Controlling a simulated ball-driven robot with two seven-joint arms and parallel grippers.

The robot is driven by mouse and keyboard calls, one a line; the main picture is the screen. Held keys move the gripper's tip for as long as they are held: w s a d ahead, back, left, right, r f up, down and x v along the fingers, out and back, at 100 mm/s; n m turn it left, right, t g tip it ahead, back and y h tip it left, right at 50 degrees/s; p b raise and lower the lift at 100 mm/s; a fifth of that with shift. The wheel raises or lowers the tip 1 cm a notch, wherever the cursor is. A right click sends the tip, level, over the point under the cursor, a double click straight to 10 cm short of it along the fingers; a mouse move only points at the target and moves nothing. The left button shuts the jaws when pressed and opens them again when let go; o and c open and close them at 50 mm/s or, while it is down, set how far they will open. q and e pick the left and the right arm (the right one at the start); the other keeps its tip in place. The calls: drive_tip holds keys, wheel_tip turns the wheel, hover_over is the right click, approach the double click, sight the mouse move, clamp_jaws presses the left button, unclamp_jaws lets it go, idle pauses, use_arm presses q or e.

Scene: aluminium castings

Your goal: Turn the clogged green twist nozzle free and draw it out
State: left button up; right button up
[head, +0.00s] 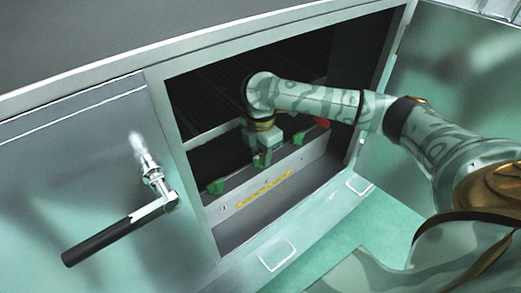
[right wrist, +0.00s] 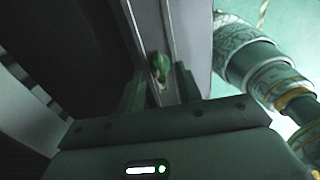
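Inside the open cabinet a grey bar (head: 283,176) carries small green nozzles. One green nozzle (head: 216,187) sits at its left and another green nozzle (head: 298,138) to the right. My right gripper (head: 263,158) reaches down at the bar between these two. My left gripper is out of view.
A black-handled lever (head: 115,236) juts from the left panel, with a pale wisp above its pivot. The opening's frame (head: 182,160) surrounds my right arm. A yellow label (head: 264,189) marks the bar. A red part (head: 322,123) lies behind right. An open door (head: 455,75) stands right.

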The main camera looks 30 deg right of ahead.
clamp_jaws()
drive_tip(key=shift+r+n+p, duration=0.15)
drive_tip(key=shift+n+p, duration=0.5)
drive_tip(key=shift+n, duration=0.25)
drive_tip(key=shift+n+p, duration=0.5)
drive_tip(key=shift+n, duration=0.5)
drive_tip(key=shift+n+p, duration=0.35)
drive_tip(key=shift+n, duration=0.95)
